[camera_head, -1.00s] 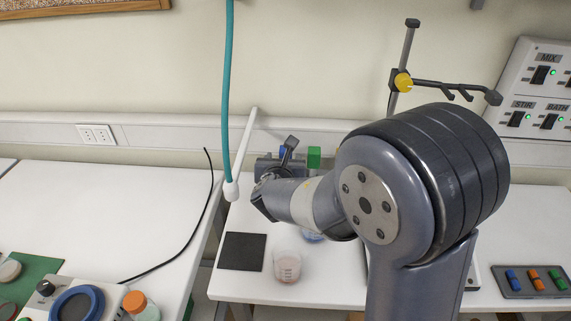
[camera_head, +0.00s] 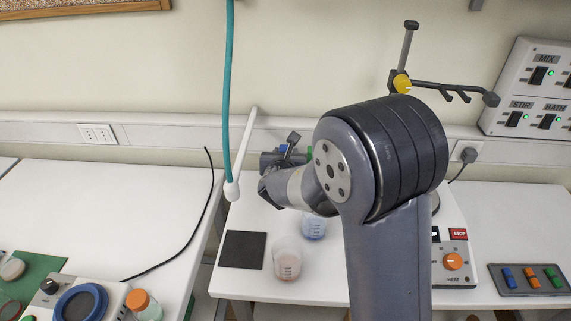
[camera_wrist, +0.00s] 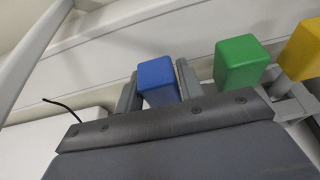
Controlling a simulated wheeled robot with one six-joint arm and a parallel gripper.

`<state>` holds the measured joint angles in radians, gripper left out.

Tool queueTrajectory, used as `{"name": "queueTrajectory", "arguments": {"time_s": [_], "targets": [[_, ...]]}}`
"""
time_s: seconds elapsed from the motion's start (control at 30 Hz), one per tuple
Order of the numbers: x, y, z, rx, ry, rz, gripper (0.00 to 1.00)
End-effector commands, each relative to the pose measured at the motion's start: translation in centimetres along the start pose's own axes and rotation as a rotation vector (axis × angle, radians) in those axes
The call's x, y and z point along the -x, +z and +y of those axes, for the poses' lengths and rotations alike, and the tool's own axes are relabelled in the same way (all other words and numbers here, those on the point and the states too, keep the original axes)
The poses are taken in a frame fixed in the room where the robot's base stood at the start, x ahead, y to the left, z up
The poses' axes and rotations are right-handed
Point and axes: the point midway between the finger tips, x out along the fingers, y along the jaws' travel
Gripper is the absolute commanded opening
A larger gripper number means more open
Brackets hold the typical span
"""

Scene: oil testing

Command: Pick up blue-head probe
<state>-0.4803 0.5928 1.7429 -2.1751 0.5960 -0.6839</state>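The blue-head probe (camera_wrist: 158,80) shows its blue block head in the wrist view, between the two fingers of my gripper (camera_wrist: 157,72). One finger stands on each side of the head, close to it. I see no clear squeeze on it, and the fingers look open around it. The probe's lower part is hidden behind my wrist. In the head view, only a small blue piece of the probe (camera_head: 284,149) shows beside my gripper (camera_head: 268,163), which is mostly hidden.
A green-head probe (camera_wrist: 240,62) and a yellow-head probe (camera_wrist: 303,47) stand to the right in the wrist view. A beaker with pinkish contents (camera_head: 287,262), a blue-tinted beaker (camera_head: 313,228) and a black pad (camera_head: 242,250) are on the table. A teal hose (camera_head: 227,90) hangs at left.

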Motion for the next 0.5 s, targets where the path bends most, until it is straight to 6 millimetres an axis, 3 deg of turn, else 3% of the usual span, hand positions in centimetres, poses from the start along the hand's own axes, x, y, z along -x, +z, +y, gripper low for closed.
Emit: {"name": "queueTrajectory", "arguments": {"time_s": [0.33, 0.5], "targets": [[0.02, 0.01, 0.0, 0.0, 0.0, 0.0, 0.08], [0.02, 0.04, 0.0, 0.0, 0.0, -0.001, 0.08]]}}
